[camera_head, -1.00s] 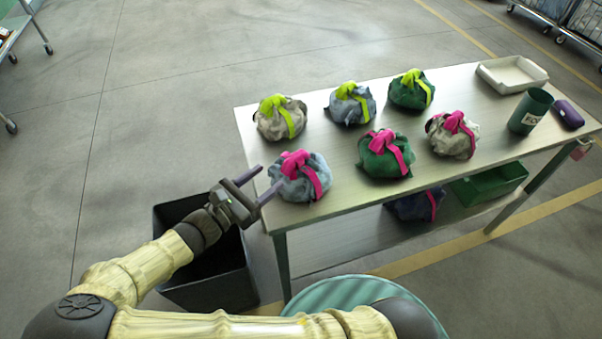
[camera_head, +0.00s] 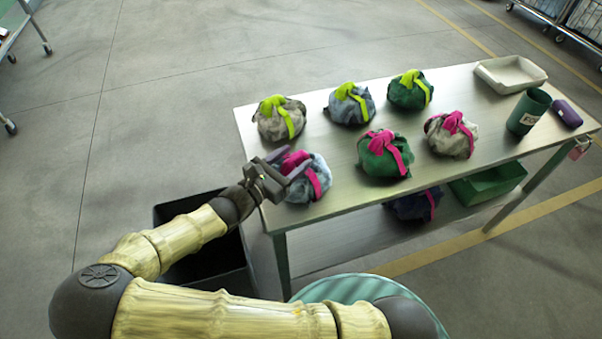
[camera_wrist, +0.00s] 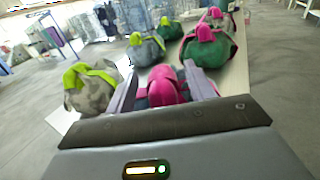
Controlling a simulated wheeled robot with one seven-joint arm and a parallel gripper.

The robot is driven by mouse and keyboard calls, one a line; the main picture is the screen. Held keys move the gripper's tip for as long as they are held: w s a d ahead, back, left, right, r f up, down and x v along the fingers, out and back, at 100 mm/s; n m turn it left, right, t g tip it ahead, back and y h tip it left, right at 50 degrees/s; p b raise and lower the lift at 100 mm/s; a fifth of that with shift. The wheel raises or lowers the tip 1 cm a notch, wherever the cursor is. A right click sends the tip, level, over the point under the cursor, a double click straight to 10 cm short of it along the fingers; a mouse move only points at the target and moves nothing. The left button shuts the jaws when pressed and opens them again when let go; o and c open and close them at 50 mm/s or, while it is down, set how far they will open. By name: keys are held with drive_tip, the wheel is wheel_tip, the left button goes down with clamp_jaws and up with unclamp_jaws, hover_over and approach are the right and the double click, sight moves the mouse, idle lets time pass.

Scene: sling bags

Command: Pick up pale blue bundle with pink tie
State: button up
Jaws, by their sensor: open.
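The pale blue bundle with a pink tie (camera_head: 309,178) sits at the near left corner of the metal table (camera_head: 340,205). My gripper (camera_head: 287,163) is open at its left side, with the fingers reaching over and around its upper part. In the wrist view the pink tie (camera_wrist: 166,84) shows between the two open fingers (camera_wrist: 161,85). Most of the bundle's body is hidden there by the gripper. I cannot tell whether the fingers touch the cloth.
A grey bundle with a lime tie (camera_head: 280,119) sits close behind. A green bundle with a pink tie (camera_head: 384,155) is to the right. Several other bundles, a white tray (camera_head: 510,75) and a green cup (camera_head: 528,112) stand farther off. A black bin (camera_head: 205,270) is below left.

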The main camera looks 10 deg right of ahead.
drive_tip(key=shift+x, duration=0.85)
clamp_jaws()
